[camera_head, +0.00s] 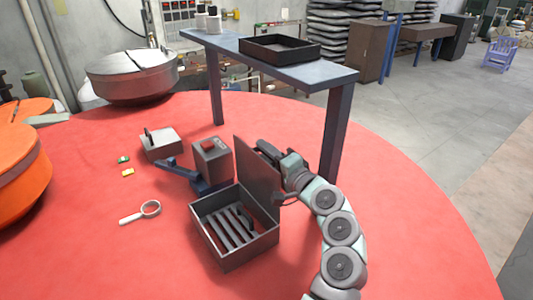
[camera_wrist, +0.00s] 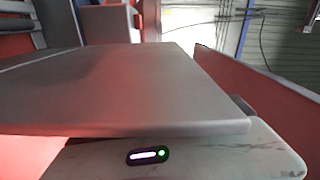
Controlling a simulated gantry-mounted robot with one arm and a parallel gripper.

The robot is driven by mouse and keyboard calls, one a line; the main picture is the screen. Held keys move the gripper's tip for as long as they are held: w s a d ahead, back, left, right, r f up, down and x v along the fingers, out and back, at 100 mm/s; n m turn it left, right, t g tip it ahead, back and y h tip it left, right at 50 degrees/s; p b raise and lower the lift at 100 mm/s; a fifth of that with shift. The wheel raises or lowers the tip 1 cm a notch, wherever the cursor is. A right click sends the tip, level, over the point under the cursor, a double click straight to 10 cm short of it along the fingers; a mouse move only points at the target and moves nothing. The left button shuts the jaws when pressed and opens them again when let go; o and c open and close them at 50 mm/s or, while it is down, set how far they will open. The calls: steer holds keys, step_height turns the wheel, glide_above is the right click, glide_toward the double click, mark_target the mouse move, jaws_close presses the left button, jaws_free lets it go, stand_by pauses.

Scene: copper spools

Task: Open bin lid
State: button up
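The bin (camera_head: 235,236) is an open grey metal box on the red round surface, with slats and a dark curved handle visible inside. Its lid (camera_head: 257,180) stands about upright along the bin's far right edge. My gripper (camera_head: 268,152) is behind the lid, on its right side, near its upper part. The lid partly hides it, and I cannot tell whether they touch. In the wrist view a large grey panel, apparently the lid (camera_wrist: 130,85), fills the middle and covers the fingers. Whether the fingers are open or shut does not show.
A grey and blue device (camera_head: 211,160) stands just behind the bin. A blue table (camera_head: 280,68) with a black tray (camera_head: 279,49) stands behind. The red surface at front left is clear.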

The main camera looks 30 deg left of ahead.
steer(key=shift+d, duration=0.1)
steer(key=b+v, duration=0.2)
steer(key=v, duration=0.8)
steer(key=shift+s+d, duration=0.2)
steer(key=shift+d, duration=0.1)
